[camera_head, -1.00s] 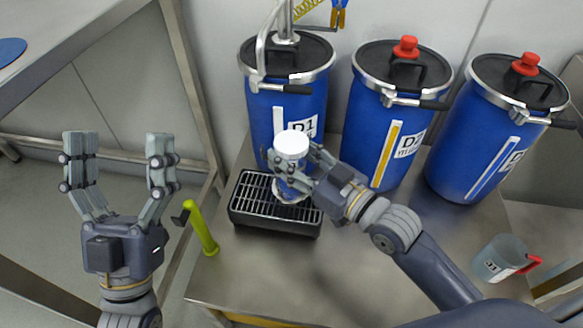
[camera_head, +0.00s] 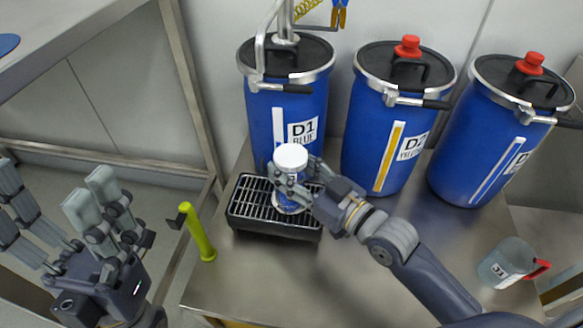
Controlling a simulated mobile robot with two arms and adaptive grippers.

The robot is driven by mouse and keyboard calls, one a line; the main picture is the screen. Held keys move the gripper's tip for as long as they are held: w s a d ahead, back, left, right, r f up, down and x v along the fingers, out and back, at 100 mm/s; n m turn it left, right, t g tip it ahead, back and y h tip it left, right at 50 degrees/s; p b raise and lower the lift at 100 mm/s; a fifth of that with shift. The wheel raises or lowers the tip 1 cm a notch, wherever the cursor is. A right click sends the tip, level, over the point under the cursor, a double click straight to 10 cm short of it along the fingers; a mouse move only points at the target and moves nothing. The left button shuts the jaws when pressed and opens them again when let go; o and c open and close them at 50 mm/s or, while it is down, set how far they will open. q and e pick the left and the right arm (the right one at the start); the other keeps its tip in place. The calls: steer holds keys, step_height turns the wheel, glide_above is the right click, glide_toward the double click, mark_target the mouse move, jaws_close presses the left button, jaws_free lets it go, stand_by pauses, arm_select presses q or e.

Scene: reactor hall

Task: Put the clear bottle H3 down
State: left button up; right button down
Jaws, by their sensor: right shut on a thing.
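The clear bottle H3 (camera_head: 291,159) has a white cap and blue contents, and its label is hidden by the fingers. It stands upright at the black drip tray's grille, below the tap of drum D1; I cannot tell if its base touches the grille. My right gripper (camera_head: 292,184) is shut on the bottle from the right. The black drip tray (camera_head: 262,224) sits on the steel table in front of drum D1. My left gripper (camera_head: 52,222) is open and empty at the lower left, off the table.
Blue drums D1 (camera_head: 309,105), D2 (camera_head: 367,150) and a third (camera_head: 461,165) stand along the back. A jug (camera_head: 505,264) with a red handle stands at the right. The steel table (camera_head: 290,285) is clear in front.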

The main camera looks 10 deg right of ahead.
steer(key=c, duration=0.8)
jaws_free()
steer(key=shift+f, duration=0.15)
steer(key=shift+c, duration=0.2)
